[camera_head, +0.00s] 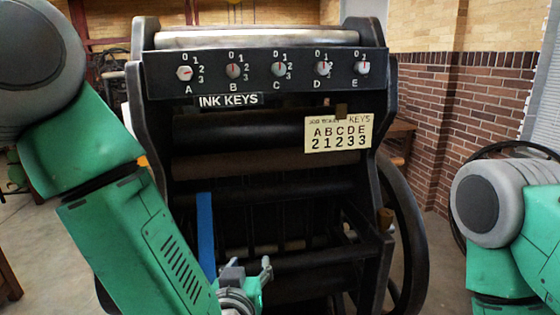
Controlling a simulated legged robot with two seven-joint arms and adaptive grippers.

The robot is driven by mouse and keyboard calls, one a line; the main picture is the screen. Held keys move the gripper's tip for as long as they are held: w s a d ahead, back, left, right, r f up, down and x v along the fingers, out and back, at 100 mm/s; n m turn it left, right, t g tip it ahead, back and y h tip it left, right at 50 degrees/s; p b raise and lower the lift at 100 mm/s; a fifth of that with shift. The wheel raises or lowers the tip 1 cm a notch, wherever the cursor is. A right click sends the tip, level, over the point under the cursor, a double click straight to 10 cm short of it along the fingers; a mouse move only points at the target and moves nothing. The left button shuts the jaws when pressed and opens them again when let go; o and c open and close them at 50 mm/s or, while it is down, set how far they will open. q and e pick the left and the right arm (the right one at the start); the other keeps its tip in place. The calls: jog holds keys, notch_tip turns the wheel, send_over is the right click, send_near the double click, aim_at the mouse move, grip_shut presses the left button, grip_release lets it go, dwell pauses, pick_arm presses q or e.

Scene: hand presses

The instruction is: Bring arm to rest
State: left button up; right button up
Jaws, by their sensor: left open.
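My left arm (140,240) comes in from the left and reaches down in front of the black press (155,130). My left gripper (251,268) is at the bottom middle of the view, in front of the press's lower rollers, with its fingers apart and nothing seen between them. It is well below the ink key panel (210,70) and apart from its dials. My right arm (505,215) shows only in part at the right edge. Its gripper is out of view.
The panel carries several dials, A to E, above an "INK KEYS" label (228,100). A cream card (338,135) reads ABCDE 21233. A blue strip (205,235) stands beside my left forearm. A large wheel (412,240) is on the press's right. Brick walls (455,105) stand behind.

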pick_arm(q)
jog(key=s+a+f+g, duration=0.3)
jog(key=s+a+f, duration=0.15)
jog(key=f, duration=0.25)
jog(key=s+a+f+m+g, duration=0.1)
jog(key=s+a+f+g, duration=0.1)
jog(key=s+a+f, duration=0.35)
jog(key=s+a+f+g, duration=0.25)
jog(key=a+f, duration=0.35)
jog(key=f, duration=0.3)
jog(key=s+a+f+g, duration=0.3)
jog(key=s+a+f, duration=0.1)
jog(key=s, duration=0.4)
jog(key=s+a+f+g+y+b, duration=0.1)
jog(key=s+a+f+g, duration=0.3)
jog(key=s, duration=0.5)
jog(key=shift+s+a+f, duration=0.15)
jog(key=shift+s+a, duration=0.15)
jog(key=shift+a, duration=0.45)
pick_arm(e)
jog(key=shift+a+f, duration=0.2)
jog(key=shift+a, duration=1.05)
